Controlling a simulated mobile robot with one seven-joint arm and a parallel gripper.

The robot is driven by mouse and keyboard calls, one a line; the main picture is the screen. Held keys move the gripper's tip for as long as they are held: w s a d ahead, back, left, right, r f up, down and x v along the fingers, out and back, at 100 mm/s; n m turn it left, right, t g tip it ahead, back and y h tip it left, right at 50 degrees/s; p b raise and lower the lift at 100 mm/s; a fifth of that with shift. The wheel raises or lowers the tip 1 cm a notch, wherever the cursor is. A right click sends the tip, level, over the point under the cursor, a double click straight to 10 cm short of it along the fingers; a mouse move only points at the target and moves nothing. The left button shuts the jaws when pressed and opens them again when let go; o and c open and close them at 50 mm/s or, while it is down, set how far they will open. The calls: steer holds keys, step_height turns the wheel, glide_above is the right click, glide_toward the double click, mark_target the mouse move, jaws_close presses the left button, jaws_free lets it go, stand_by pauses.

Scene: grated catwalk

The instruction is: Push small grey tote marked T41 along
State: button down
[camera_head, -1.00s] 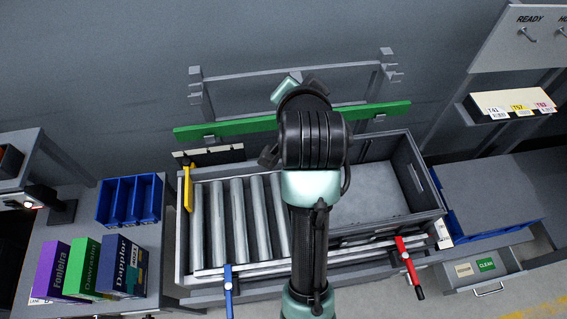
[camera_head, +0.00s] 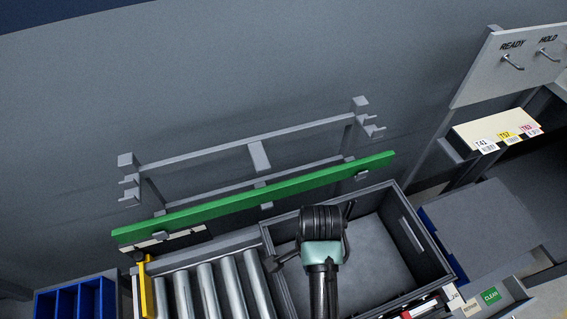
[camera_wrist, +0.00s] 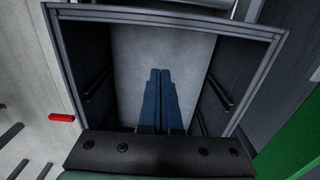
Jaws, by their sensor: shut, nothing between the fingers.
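An open-topped grey tote (camera_head: 406,236) sits at the right end of the roller conveyor. Its inside looks empty. A white label shows near its right front corner, too small to read, so I cannot confirm T41 on it. My arm reaches across the tote's left part in the head view, and my fingers are hidden there. In the wrist view, my gripper (camera_wrist: 160,73) is shut and empty, with two blue fingers side by side over the tote floor. The tote's rim (camera_wrist: 170,17) frames them. Whether the fingers touch the tote is unclear.
Bare rollers (camera_head: 208,290) lie left of the tote, beside a yellow stop (camera_head: 146,288). A green bar (camera_head: 260,195) runs behind. Blue bins (camera_head: 75,300) stand at left. A shelf block (camera_head: 497,130) at right carries tags, one reading T41. A red handle (camera_head: 420,309) is in front.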

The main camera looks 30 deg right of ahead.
step_height(320, 180, down, 11)
steer(key=shift+w+r+b, duration=0.1)
steer(key=shift+r+b, duration=0.1)
steer(key=shift+b, duration=0.75)
steer(key=a, duration=0.2)
steer(key=shift+w+a+f+p, duration=0.3)
steer(key=shift+w+a+p, duration=0.05)
steer(key=shift+w+a, duration=0.15)
steer(key=shift+a, duration=0.45)
steer(key=w+a+p, duration=0.1)
steer(key=a, duration=0.3)
steer(key=w+a+p, duration=0.1)
steer(key=a, duration=0.4)
steer(key=w+a+p, duration=0.1)
steer(key=a, duration=0.3)
steer(key=shift+w+a, duration=0.15)
steer(key=shift+a, duration=0.2)
steer(key=w+a+b, duration=0.1)
steer(key=a, duration=0.5)
steer(key=w+a+b, duration=0.2)
steer(key=a, duration=0.5)
steer(key=w+a+b, duration=0.1)
steer(key=a+b, duration=0.1)
steer(key=a, duration=0.4)
steer(key=shift+w+a+f, duration=0.2)
steer(key=shift+w+a, duration=0.1)
steer(key=shift+a, duration=0.05)
steer(key=shift+a+r, duration=0.2)
steer(key=shift+a, duration=0.15)
